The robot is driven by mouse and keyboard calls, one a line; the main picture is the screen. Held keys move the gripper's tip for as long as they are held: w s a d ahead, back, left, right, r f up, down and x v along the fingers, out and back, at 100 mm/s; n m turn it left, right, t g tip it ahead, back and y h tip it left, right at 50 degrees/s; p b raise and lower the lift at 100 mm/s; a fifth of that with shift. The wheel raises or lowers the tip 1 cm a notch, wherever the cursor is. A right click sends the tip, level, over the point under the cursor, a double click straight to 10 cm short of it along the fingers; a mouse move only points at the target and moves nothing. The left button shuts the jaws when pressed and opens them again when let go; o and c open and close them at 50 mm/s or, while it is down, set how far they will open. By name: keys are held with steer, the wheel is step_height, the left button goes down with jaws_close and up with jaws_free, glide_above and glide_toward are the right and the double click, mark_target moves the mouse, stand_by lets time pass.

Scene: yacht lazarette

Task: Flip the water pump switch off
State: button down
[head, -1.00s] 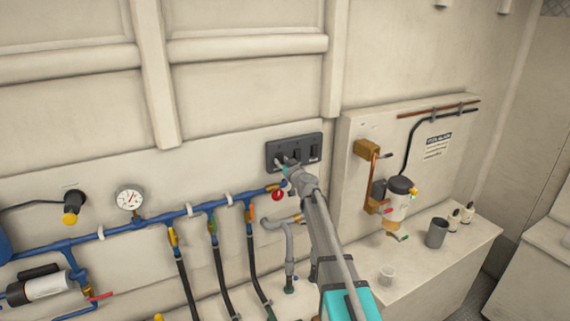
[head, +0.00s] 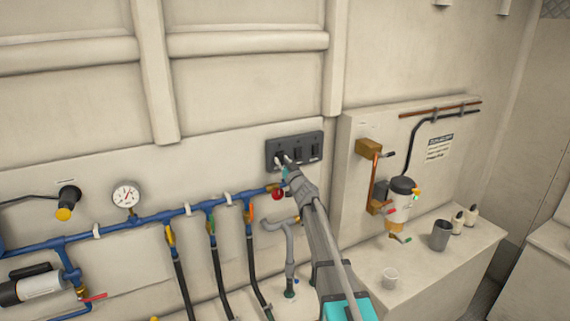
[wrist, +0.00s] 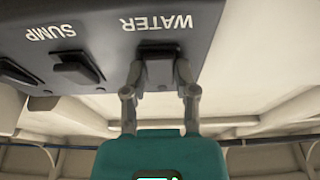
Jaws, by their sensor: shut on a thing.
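A dark switch panel (head: 309,139) with a row of rocker switches is fixed to the wall in the head view. In the wrist view the panel (wrist: 104,30) appears upside down, with the labels WATER and SUMP readable. The water switch (wrist: 160,66) lies between the two fingers of my gripper (wrist: 160,78), one finger on each side, and the gripper is shut on it. In the head view my gripper (head: 283,162) reaches the leftmost switch, which its fingers partly hide. I cannot tell the on or off position of the switch.
The sump switch (wrist: 76,68) sits beside the water switch. Below the panel runs a blue pipe (head: 160,219) with a red knob (head: 278,195), a gauge (head: 126,195) and hoses.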

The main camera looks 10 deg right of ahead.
steer(key=shift+c, duration=2.1)
jaws_free()
steer(key=shift+d+f, duration=0.1)
